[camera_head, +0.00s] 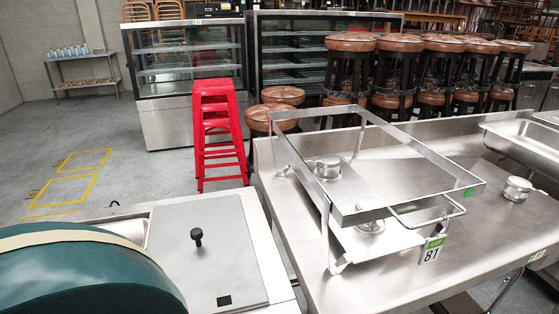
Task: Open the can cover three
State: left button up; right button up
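Small round metal cans are on the steel table (295,212). One can (327,168) is inside the raised rectangular metal frame (420,158), near its far left corner. A second round metal piece (371,226) is low under the near side of the frame and partly hidden by it. A third can (517,188) stands in the open at the right, with a thin handle or tab on its right side. Its top looks covered, but it is too small to be sure. I cannot tell which one is cover three. Neither gripper is in view.
A flat grey lid (208,268) with a black knob lies on a counter at lower left. A dark teal rounded object (80,280) fills the lower left corner. Red stools (217,130), glass display cabinets (188,70) and brown-topped stools (350,42) stand behind. Floor is clear at left.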

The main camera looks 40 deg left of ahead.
aim_at(327, 159)
jog(key=k+u, duration=0.2)
jog(key=u, duration=0.25)
jog(key=k+u, duration=0.15)
jog(key=u, duration=0.3)
